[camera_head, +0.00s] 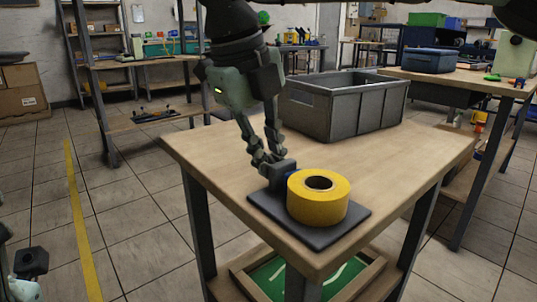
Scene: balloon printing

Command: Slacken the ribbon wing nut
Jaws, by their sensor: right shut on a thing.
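A yellow ribbon roll (334,208) with a dark hollow core sits on a flat dark base plate (268,212) at the near corner of the wooden table.
A grey open crate (345,122) stands at the back of the wooden table (405,160). The tabletop to the right of the roll is clear. A lower shelf holds a green board (275,277). A second bench (470,82) stands at the right.

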